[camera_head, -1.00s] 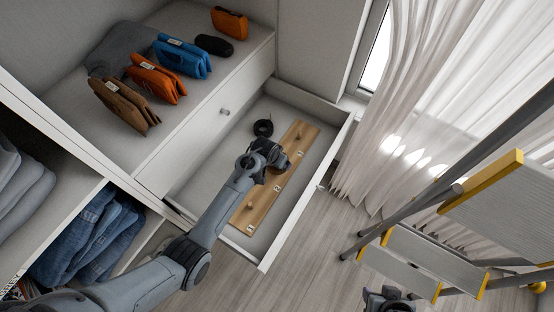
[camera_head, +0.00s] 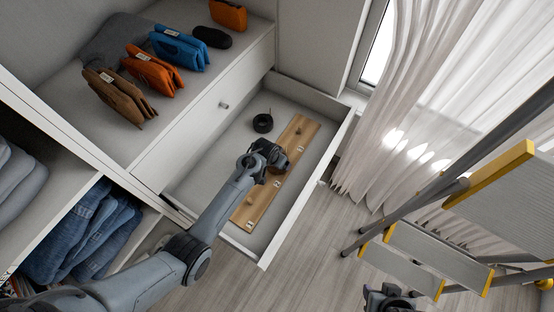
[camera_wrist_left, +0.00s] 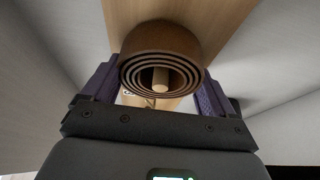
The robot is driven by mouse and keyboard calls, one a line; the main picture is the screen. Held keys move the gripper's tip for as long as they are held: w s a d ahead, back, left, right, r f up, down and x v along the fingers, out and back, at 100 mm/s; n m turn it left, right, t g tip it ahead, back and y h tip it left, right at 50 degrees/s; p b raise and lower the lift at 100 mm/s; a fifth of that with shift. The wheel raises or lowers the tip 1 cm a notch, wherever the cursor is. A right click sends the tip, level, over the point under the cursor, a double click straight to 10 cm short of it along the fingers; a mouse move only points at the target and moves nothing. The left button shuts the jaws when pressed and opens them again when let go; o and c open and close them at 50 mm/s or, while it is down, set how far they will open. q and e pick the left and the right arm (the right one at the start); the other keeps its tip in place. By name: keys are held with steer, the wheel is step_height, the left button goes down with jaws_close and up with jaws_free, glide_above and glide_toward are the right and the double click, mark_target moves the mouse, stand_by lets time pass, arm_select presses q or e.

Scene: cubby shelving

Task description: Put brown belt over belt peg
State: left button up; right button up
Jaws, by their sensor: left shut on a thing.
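The brown belt (camera_wrist_left: 160,45) is a rolled coil between the purple finger pads of my left gripper (camera_wrist_left: 155,85) in the left wrist view. A pale wooden peg (camera_wrist_left: 160,78) shows in the coil's open centre; how deep it sits inside cannot be told. In the head view my left gripper (camera_head: 272,158) is over the wooden peg board (camera_head: 264,200), and its wrist hides the belt. My right gripper (camera_head: 390,298) is at the bottom edge, dark and partly cut off, so its jaws are unclear.
The board lies in an open white drawer (camera_head: 222,160). A black coiled belt (camera_head: 263,123) lies beside it. A stepladder (camera_head: 420,255) stands at right.

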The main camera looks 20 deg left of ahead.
stand_by(0.3)
arm_select(q)
steer(key=o, duration=0.9)
steer(key=p+v, duration=0.6)
steer(key=v, duration=0.3)
steer(key=shift+w+r, duration=0.1)
steer(key=shift+p+v, duration=0.5)
steer(key=shift+v, duration=0.35)
